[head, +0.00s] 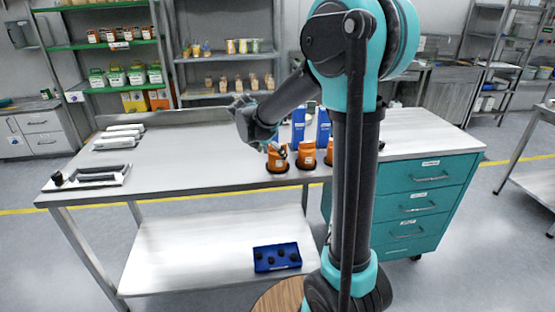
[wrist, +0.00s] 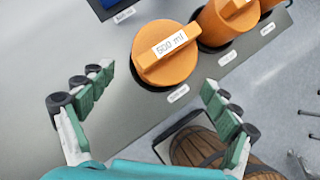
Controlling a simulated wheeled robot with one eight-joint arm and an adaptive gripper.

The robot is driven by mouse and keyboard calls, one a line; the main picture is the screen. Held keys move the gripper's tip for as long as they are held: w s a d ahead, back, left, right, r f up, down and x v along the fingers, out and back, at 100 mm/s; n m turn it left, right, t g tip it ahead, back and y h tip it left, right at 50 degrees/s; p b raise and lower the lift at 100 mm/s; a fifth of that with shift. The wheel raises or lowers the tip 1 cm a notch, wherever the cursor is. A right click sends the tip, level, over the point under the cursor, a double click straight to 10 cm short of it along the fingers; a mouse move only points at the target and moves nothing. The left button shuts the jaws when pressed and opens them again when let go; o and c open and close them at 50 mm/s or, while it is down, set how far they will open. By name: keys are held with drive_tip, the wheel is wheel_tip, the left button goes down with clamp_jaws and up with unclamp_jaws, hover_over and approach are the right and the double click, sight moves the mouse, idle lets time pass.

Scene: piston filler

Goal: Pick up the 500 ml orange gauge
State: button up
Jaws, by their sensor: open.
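The 500 ml orange gauge (wrist: 160,68) is a round orange piece with a raised bar on top and a white "500 ml" label. It sits in a dark round seat at the table's edge. In the head view it is the leftmost orange piece (head: 277,163). My gripper (wrist: 153,90) is open and empty, its green-padded fingers spread wide. In the wrist view the gauge lies ahead of and between the fingers, apart from both. In the head view my gripper (head: 272,146) is just above the gauge; its fingertips are hard to make out.
More orange gauges (head: 307,154) stand close on the right, the nearest almost touching in the wrist view. Blue upright blocks (head: 298,126) stand behind. A tray (head: 88,178) lies at the table's left end. A wooden barrel (wrist: 200,145) stands below the table edge. The middle tabletop is clear.

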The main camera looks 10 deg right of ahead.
sight(277, 158)
drive_tip(key=x, duration=0.5)
drive_tip(key=shift+w+d+r, duration=0.25)
drive_tip(key=shift+r, duration=0.05)
drive_tip(key=shift+w+d+f, duration=0.15)
drive_tip(key=shift+f, duration=0.25)
drive_tip(key=c, duration=1.4)
